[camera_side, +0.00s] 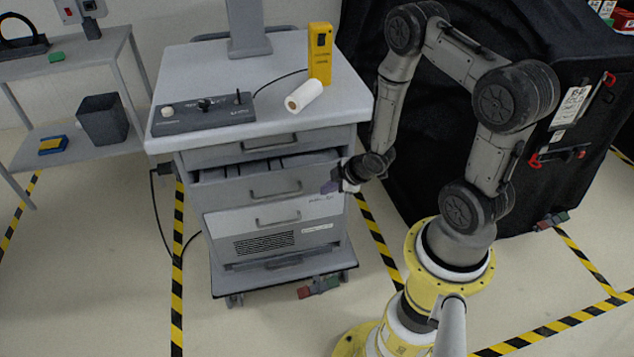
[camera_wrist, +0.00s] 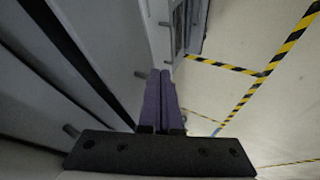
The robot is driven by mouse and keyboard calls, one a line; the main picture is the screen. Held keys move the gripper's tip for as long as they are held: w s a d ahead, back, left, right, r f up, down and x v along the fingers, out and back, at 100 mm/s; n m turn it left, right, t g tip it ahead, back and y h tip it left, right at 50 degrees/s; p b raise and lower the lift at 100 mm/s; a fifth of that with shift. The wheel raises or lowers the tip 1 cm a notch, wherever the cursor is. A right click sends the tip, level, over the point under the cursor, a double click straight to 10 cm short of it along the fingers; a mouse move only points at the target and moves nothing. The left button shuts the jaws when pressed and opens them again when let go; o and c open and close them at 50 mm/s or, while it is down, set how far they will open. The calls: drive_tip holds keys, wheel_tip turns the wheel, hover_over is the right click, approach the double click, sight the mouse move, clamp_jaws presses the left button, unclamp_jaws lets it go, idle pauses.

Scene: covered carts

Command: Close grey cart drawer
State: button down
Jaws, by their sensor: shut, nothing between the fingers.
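The grey cart (camera_side: 345,95) stands left of my arm. Its second drawer (camera_side: 240,190) is pulled out a little, with a dark gap showing above its front. The top drawer (camera_side: 225,155) looks shut. My gripper (camera_side: 328,187) is at the right end of the open drawer's front. In the wrist view, the purple fingers (camera_wrist: 159,95) are together with nothing between them, close beside the grey drawer front (camera_wrist: 110,45). I cannot tell whether they touch it. Part of the drawer's right end is hidden behind my gripper.
On the cart top are a control panel (camera_side: 203,112), a white roll (camera_side: 304,95) and a yellow device (camera_side: 320,55). A large black covered cart (camera_side: 545,60) stands behind my arm. A grey shelf (camera_side: 70,72) is at left. Floor in front is clear.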

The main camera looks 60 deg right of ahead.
sight(313, 169)
drive_tip(key=w+f, duration=0.1)
drive_tip(key=w+d+f, duration=0.2)
drive_tip(key=w, duration=0.1)
drive_tip(key=shift+w, duration=0.1)
drive_tip(key=shift+w+d, duration=0.45)
drive_tip(key=shift+d, duration=0.1)
drive_tip(key=shift+w+d+r, duration=0.1)
drive_tip(key=shift+w+d, duration=1.8)
